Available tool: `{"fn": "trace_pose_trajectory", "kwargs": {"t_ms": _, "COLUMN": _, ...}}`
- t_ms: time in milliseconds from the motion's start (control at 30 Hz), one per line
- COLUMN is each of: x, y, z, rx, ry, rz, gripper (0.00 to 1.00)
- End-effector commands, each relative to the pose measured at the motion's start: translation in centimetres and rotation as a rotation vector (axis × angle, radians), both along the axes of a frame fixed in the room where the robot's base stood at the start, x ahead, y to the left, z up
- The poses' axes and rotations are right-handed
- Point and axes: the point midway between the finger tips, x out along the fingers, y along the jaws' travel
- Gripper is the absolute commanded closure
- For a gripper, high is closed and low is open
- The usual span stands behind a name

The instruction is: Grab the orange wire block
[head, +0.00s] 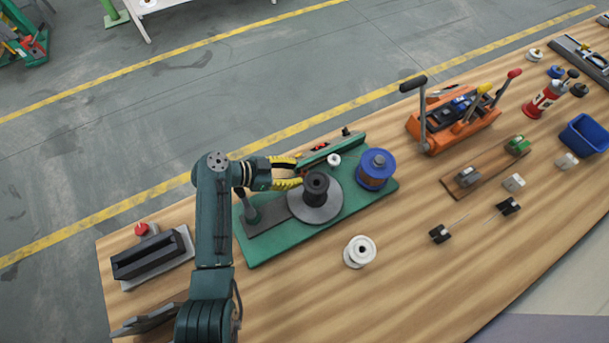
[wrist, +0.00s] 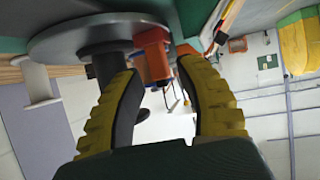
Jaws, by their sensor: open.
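The orange block (wrist: 153,55) shows in the wrist view between my gripper's (wrist: 157,70) two yellow fingers, near the tips. The fingers are apart, one on each side of it in the picture; I cannot tell whether either touches it. In the head view my gripper (head: 298,172) is low over the green base plate (head: 265,246), behind the black spool post (head: 317,184). I cannot make out the orange block there; the post and fingers may hide it.
A grey disc (head: 315,207) carries the black post beside my gripper; the disc also shows in the wrist view (wrist: 75,40). A blue spool (head: 376,170) stands to the right. A white spool (head: 360,251) is on the wooden table in front. An orange tool stand (head: 440,131) is farther right.

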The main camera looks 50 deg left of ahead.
Motion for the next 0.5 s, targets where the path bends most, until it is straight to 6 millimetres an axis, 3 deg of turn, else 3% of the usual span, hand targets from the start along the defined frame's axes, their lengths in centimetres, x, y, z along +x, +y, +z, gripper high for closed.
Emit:
{"fn": "trace_pose_trajectory", "kwargs": {"t_ms": 200, "x": 2.7, "y": -1.5, "z": -1.5, "rx": 0.0, "ry": 0.001, "rz": -0.002, "gripper": 0.63}}
{"fn": "trace_pose_trajectory", "kwargs": {"t_ms": 433, "x": 2.9, "y": -1.5, "z": -1.4, "rx": 0.001, "ry": 0.0, "rz": 0.0, "gripper": 0.63}}
{"fn": "trace_pose_trajectory", "kwargs": {"t_ms": 500, "x": 2.9, "y": -1.5, "z": -1.4, "rx": 0.001, "ry": 0.0, "rz": 0.0, "gripper": 0.73}}
